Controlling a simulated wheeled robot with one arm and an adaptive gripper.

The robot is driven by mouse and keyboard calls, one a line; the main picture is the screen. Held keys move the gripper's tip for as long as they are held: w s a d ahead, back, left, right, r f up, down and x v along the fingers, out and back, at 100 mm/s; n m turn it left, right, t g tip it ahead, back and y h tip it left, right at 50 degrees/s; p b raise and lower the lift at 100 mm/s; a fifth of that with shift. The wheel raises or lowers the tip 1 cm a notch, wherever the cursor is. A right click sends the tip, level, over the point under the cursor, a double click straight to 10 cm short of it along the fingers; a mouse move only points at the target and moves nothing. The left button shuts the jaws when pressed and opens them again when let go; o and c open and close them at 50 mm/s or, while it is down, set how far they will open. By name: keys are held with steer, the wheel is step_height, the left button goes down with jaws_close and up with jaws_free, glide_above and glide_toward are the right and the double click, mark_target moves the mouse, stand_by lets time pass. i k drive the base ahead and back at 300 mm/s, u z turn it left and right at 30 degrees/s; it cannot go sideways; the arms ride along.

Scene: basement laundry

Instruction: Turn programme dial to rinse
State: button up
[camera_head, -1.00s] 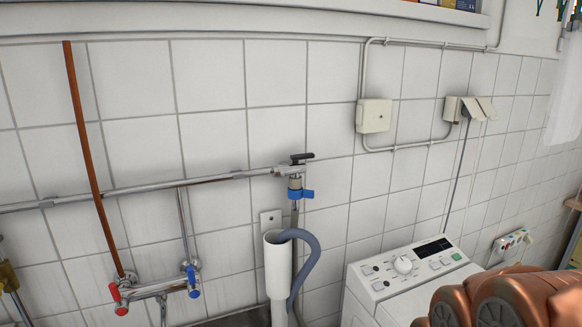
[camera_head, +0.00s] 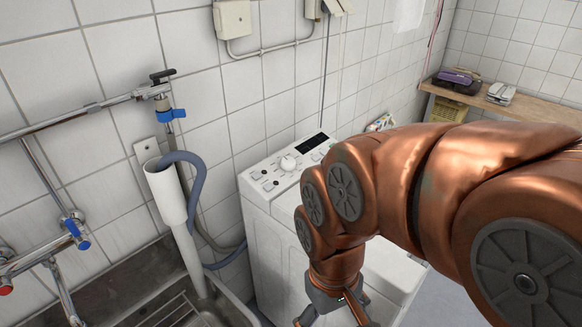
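The programme dial (camera_head: 288,163) is a round white knob on the sloped control panel (camera_head: 262,178) at the back of the white washing machine (camera_head: 262,235). A dark display (camera_head: 312,142) lies to its right and small buttons lie on both sides. I cannot read the dial's setting. My copper-coloured arm reaches in from the right, in front of the machine. My gripper (camera_head: 335,318) hangs at the bottom edge, below and in front of the panel and apart from the dial. Its fingers are partly cut off by the frame. My arm hides much of the machine's top and part of its front.
A sink (camera_head: 120,290) with a grey drain hose (camera_head: 196,175) in a white standpipe (camera_head: 165,190) stands left of the machine. Taps and pipes run along the tiled wall. A wooden counter (camera_head: 510,105) is at the back right.

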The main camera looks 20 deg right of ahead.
mark_target(289, 164)
steer(key=k, duration=1.05)
steer(key=u, duration=0.75)
steer(key=i, duration=1.2)
steer(key=z, duration=0.65)
